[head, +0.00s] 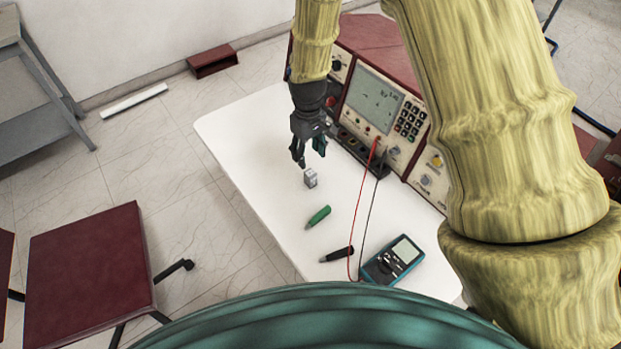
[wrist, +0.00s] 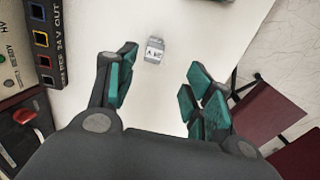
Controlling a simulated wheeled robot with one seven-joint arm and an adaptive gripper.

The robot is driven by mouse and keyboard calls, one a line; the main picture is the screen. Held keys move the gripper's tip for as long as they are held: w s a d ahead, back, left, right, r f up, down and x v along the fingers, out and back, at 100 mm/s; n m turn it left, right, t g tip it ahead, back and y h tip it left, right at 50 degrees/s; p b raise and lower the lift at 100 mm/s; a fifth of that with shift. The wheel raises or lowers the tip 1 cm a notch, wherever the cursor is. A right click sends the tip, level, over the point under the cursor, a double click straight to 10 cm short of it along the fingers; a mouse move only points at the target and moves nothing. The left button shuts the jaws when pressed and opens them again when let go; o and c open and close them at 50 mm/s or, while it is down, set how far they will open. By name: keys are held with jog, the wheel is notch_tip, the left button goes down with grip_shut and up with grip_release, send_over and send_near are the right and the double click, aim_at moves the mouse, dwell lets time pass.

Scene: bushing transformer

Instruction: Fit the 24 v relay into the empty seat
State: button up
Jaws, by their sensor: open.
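The relay, a small grey block (head: 310,178), stands on the white table in the head view. In the wrist view the relay (wrist: 155,50) has a pale label with dark print, too small to read fully. My gripper (head: 309,161) is open and empty, just above and behind the relay. In the wrist view the fingers (wrist: 163,80) are spread wide, and the relay lies beyond the tips, between their lines. A row of coloured sockets (wrist: 41,39) runs along the instrument's edge at the left of the wrist view.
A large bench instrument (head: 375,100) with a screen and keypad stands along the table's back right edge. A green probe (head: 318,216), a black probe (head: 337,255) and a multimeter (head: 393,261) with red and black leads lie in front. The table's left side (head: 240,135) is clear.

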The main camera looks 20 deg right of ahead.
aim_at(310, 173)
jog(key=shift+w+a, duration=0.1)
jog(key=shift+w, duration=0.2)
jog(key=shift+f+p, duration=0.65)
jog(key=shift+f, duration=2.1)
jog(key=shift+d+f+p, duration=0.2)
jog(key=shift+f+p, duration=0.25)
jog(key=shift+f, duration=0.2)
jog(key=shift+d+f+p, duration=0.2)
jog(key=shift+f+p, duration=0.25)
jog(key=shift+f, duration=0.15)
jog(key=shift+f+p, duration=0.4)
jog(key=shift+f, duration=0.95)
grip_shut()
jog(key=shift+r, duration=0.1)
